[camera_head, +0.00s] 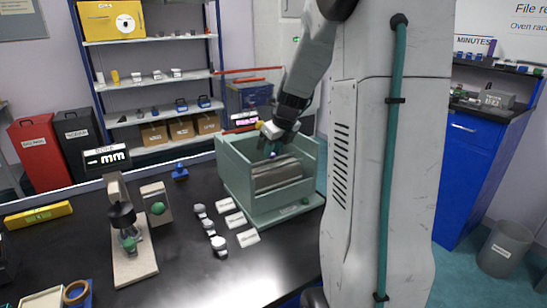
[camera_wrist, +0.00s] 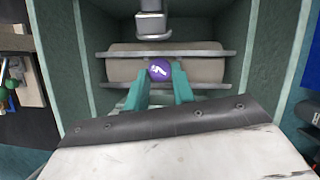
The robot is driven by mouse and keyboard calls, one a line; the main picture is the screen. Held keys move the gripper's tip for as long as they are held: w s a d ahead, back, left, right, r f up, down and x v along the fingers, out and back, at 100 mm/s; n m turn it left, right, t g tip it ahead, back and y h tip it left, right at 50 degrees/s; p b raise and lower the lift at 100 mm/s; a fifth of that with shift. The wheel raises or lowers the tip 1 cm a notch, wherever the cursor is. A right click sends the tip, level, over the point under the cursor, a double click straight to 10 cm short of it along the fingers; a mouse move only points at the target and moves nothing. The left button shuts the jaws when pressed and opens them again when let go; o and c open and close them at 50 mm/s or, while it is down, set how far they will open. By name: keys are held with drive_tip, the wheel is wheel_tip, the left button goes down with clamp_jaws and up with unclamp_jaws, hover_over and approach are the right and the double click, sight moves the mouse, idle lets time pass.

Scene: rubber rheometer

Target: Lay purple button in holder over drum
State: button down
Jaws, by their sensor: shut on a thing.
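The purple button (camera_wrist: 160,71) is between the teal fingertips of my gripper (camera_wrist: 160,84) in the wrist view. It has a white mark on its face. My gripper is shut on it, in front of the drum (camera_wrist: 118,70), a wide grey-beige roller with a rail along each long side. The holder (camera_wrist: 151,24), a grey metal piece, hangs just beyond the button at the top centre. In the head view my gripper (camera_head: 272,152) reaches into the open green box above the drum (camera_head: 278,174). Whether the button touches the holder cannot be told.
The green box (camera_head: 237,180) has high walls around the drum. On the black bench (camera_head: 190,262) stand a gauge on a stand (camera_head: 125,225), several small white-topped pieces (camera_head: 210,228) and white labels (camera_head: 235,219). A shelf unit (camera_head: 150,82) stands behind.

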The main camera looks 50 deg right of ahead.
drive_tip(key=shift+f, duration=1.3)
drive_tip(key=shift+f, duration=0.1)
drive_tip(key=c, duration=1.5)
unclamp_jaws()
drive_tip(key=shift+o, duration=0.2)
